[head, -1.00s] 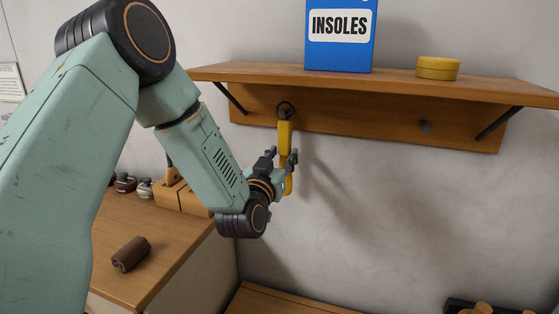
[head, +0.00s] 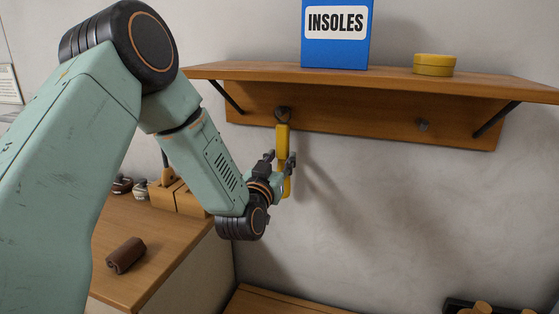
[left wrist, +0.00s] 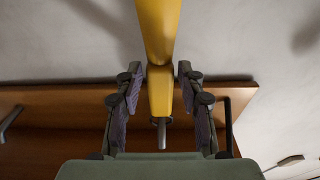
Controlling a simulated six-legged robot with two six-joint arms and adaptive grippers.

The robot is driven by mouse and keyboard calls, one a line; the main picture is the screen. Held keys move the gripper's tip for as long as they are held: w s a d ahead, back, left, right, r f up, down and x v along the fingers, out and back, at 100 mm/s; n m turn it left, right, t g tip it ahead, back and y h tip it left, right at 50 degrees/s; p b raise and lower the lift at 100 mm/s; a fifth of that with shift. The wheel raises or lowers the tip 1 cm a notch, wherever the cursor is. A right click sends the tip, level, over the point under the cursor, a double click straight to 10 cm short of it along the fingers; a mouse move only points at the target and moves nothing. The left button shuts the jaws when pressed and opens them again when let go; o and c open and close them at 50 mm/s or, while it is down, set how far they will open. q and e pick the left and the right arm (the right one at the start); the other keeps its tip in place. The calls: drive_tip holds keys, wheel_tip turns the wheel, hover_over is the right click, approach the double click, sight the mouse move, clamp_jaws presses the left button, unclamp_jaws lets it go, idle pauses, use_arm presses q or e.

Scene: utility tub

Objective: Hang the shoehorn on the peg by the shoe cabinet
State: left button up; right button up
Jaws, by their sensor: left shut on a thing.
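The yellow shoehorn (head: 283,143) hangs upright below the wooden rail under the wall shelf. Its top end is just below a dark peg (head: 282,113) at the left of the rail. A dark loop seems to be at this peg, but I cannot tell whether it is around it. My right gripper is not in view.
The shelf (head: 390,82) carries a blue insoles box (head: 335,38) and a yellow round tin (head: 434,65). A second peg (head: 422,124) at the right is bare. A brown roll (head: 126,255) lies on the wooden counter (head: 165,260) at left.

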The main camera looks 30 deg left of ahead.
use_arm(q)
drive_tip(key=o, duration=1.3)
drive_tip(key=shift+c, duration=0.2)
drive_tip(key=v, duration=1.2)
drive_tip(key=s+d+f+g+h, duration=0.2)
drive_tip(key=s+d+f+g, duration=0.1)
drive_tip(key=f, duration=0.4)
drive_tip(key=s+d+f+g+h, duration=0.1)
drive_tip(key=s+d+f+g, duration=0.2)
drive_tip(key=f, duration=0.5)
drive_tip(key=s+d+f+g+h, duration=0.2)
drive_tip(key=s+f+g, duration=0.15)
drive_tip(key=f, duration=0.35)
drive_tip(key=s+d+f+m+g, duration=0.1)
drive_tip(key=s+f+g, duration=0.3)
drive_tip(key=s, duration=0.7)
drive_tip(key=s+d+f+m+g, duration=0.1)
drive_tip(key=s+d+f+g, duration=0.1)
drive_tip(key=s+f+g, duration=0.3)
drive_tip(key=s+f, duration=0.4)
drive_tip(key=s, duration=0.2)
drive_tip(key=shift+s, duration=0.2)
drive_tip(key=shift+d+f, duration=0.1)
drive_tip(key=shift+d, duration=0.05)
